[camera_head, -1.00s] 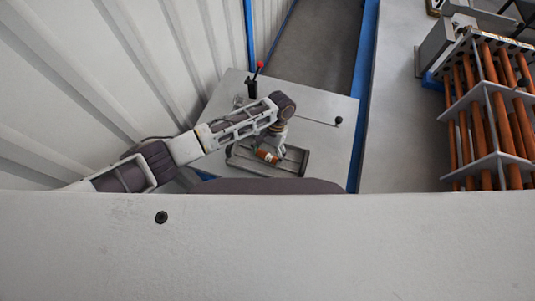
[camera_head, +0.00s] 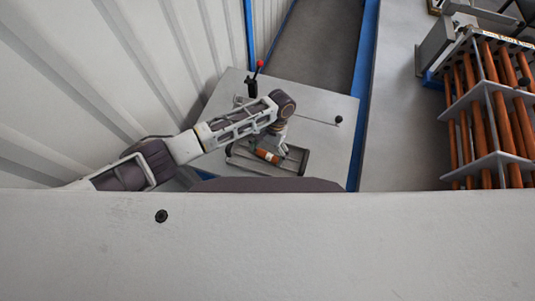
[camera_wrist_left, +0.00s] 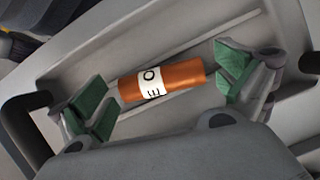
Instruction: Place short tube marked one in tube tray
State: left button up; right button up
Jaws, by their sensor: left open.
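The short tube (camera_head: 268,157) is orange with a white band. In the left wrist view the tube (camera_wrist_left: 185,75) lies on its side, and its band shows black letters, of which an O and an E can be made out. It lies inside the grey tube tray (camera_head: 240,163), whose floor and raised edges also show in the left wrist view (camera_wrist_left: 195,28). My left gripper (camera_wrist_left: 163,88) is open, with its green-padded fingers beyond the two ends of the tube and apart from it. In the head view this gripper (camera_head: 277,149) is over the tray, partly hidden by my wrist.
The tray rests on a light grey table (camera_head: 330,140) with a red-knobbed lever (camera_head: 256,72) at its back and a thin rod with a black knob (camera_head: 338,120). A rack of long orange tubes (camera_head: 490,110) stands at the right. A corrugated wall (camera_head: 110,70) is close on the left.

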pick_arm(q)
jog(key=v, duration=1.1)
jog(key=shift+r+b, duration=0.35)
jog(key=shift+r, duration=0.05)
jog(key=shift+w, duration=0.15)
dwell(0.8)
